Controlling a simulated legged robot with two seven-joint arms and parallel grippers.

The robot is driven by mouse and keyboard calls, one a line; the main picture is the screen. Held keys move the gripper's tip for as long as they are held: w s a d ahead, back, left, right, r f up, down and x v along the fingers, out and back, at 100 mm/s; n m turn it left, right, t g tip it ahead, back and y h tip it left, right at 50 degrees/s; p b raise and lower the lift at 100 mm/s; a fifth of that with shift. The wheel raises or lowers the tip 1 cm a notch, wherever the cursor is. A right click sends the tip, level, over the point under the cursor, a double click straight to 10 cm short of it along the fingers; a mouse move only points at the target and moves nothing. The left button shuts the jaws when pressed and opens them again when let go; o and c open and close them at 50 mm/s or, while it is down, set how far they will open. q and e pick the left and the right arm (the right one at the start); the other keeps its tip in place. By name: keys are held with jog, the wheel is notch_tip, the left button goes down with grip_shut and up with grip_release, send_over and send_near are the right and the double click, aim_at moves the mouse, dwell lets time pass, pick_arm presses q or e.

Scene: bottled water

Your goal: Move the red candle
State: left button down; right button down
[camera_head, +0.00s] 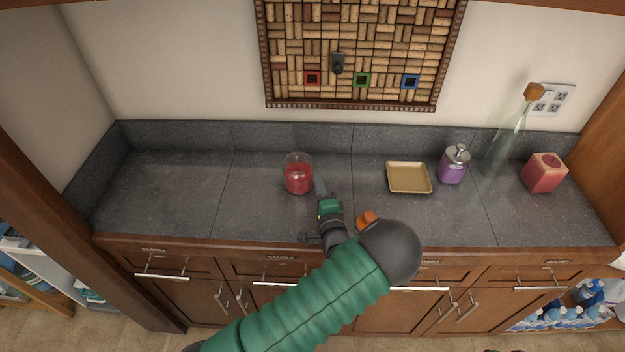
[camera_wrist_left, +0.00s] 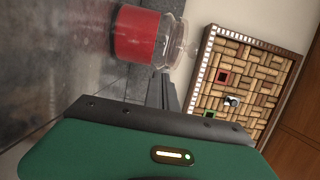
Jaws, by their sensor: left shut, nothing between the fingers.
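The red candle (camera_head: 298,178) is in a clear glass jar standing upright on the grey counter. My left gripper (camera_head: 321,188) is just to the right of the jar, low over the counter, shut and empty. In the left wrist view the red candle (camera_wrist_left: 138,35) shows near the top, tilted by the camera's angle, with the narrow dark fingers (camera_wrist_left: 168,92) close beside it. I cannot tell whether the fingers touch the glass. My right gripper is not in view.
A tan square tray (camera_head: 409,192), a purple bottle (camera_head: 453,168), a corked clear bottle (camera_head: 508,140) and a red cube-shaped candle (camera_head: 544,173) stand to the right. The counter (camera_head: 180,195) left of the jar is clear. A cork board (camera_head: 385,40) hangs behind.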

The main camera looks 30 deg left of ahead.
aim_at(307, 178)
pick_arm(q)
jog(key=shift+w+a+f, duration=0.1)
jog(key=shift+a+f, duration=0.2)
jog(key=shift+a, duration=0.4)
jog(key=shift+a+r, duration=0.15)
jog(key=shift+a, duration=1.05)
jog(key=shift+a, duration=0.15)
